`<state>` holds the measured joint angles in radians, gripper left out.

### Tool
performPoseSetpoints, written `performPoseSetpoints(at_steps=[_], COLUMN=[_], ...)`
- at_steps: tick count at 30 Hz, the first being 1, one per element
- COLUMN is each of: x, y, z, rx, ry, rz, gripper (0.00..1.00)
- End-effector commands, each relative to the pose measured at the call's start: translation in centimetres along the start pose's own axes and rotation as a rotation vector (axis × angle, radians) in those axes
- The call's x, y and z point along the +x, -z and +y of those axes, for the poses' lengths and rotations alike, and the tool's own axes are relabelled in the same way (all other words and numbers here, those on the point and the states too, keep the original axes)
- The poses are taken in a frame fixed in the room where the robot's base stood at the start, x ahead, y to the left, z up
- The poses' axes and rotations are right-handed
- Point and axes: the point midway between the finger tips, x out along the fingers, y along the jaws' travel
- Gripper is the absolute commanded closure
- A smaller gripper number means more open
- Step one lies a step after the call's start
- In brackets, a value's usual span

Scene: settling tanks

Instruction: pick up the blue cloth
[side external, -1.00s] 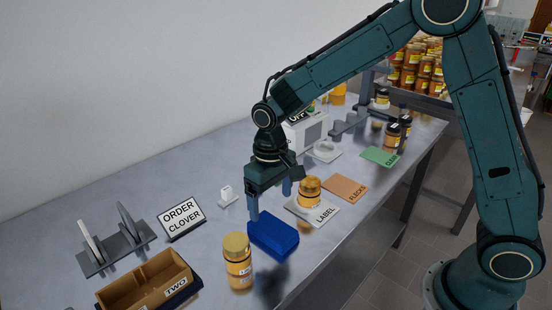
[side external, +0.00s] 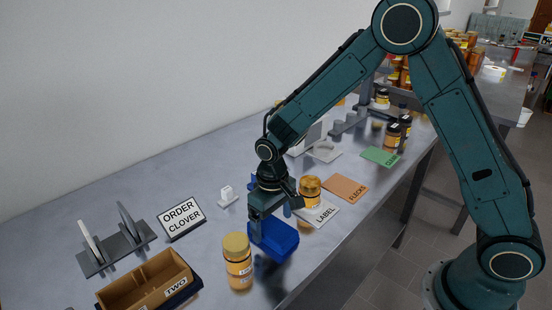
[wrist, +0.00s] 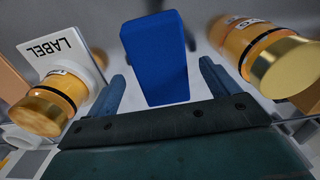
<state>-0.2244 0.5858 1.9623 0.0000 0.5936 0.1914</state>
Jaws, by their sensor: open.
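The blue cloth (side external: 281,244) is a thick folded block lying on the grey table, between a gold-lidded jar and the LABEL card. My gripper (side external: 271,225) is low at the cloth's far side, with its near finger overlapping the cloth in the side view. In the wrist view the cloth (wrist: 157,58) lies in line with the gap between the two spread fingers of my gripper (wrist: 163,80). The jaws are open and not closed on it. Whether a finger touches the cloth I cannot tell.
A honey jar (side external: 238,262) stands close to the left of the cloth. Another jar (side external: 309,192) stands on the LABEL card (side external: 321,214) to the right.

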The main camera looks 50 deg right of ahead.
Motion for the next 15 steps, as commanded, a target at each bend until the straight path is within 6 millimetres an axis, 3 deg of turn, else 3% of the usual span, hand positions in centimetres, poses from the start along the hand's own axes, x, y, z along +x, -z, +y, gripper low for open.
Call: performPoseSetpoints(at_steps=[4,15], x=[0.84,0.85], y=[-0.05,-0.01], z=[-0.01,-0.02], rx=[0.000,0.000], ry=[0.000,0.000], rz=[-0.001,0.000], gripper=[0.13,0.13])
